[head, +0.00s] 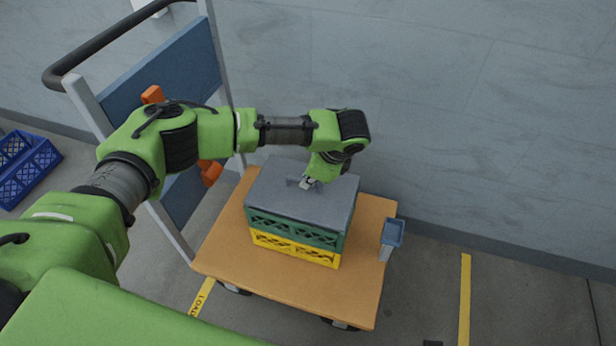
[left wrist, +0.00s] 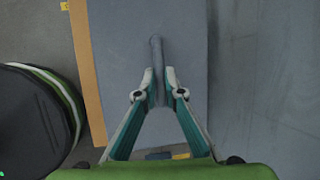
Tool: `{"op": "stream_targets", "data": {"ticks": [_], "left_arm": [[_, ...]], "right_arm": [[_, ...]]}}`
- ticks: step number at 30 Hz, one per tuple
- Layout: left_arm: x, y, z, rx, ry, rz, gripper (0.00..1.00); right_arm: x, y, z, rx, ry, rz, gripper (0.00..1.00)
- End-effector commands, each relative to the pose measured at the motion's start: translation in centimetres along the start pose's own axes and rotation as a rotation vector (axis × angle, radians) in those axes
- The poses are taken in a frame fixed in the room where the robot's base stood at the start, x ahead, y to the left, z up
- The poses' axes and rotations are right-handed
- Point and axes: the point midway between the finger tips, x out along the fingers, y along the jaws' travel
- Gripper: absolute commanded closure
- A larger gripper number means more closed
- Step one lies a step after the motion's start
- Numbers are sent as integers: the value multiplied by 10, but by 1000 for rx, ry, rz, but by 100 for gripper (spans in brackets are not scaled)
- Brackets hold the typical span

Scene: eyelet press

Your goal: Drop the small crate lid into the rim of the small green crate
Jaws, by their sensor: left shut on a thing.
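The small crate lid (head: 318,207) is a flat grey panel lying over the top of the small green crate (head: 294,229) in the head view. From here it covers the crate's opening, and I cannot tell whether it sits inside the rim or just above it. My left gripper (head: 306,184) is at the lid's middle, shut on its raised handle. In the left wrist view the lid (left wrist: 115,75) fills the centre, and the fingers (left wrist: 158,88) close on both sides of the thin upright handle (left wrist: 155,52). My right gripper is in neither view.
The green crate stands on a yellow crate (head: 294,248) on an orange cart deck (head: 225,250). A small blue-grey holder (head: 392,234) is at the deck's right edge. The cart's blue panel (head: 185,75) is at left; a wall is behind. Blue crates (head: 30,165) lie far left.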

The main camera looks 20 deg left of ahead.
Motion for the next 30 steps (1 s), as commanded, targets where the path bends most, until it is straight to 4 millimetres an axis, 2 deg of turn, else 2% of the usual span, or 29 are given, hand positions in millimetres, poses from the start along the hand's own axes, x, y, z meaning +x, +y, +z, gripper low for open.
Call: {"op": "stream_targets", "data": {"ticks": [17,18,20,30], "left_arm": [[8,2,-3,1,0,-1,100],[8,2,-3,1,0,-1,86],[8,2,-3,1,0,-1,72],[8,2,-3,1,0,0,72]], "right_arm": [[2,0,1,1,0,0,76],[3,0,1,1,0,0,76],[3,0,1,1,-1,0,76],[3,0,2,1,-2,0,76]]}}
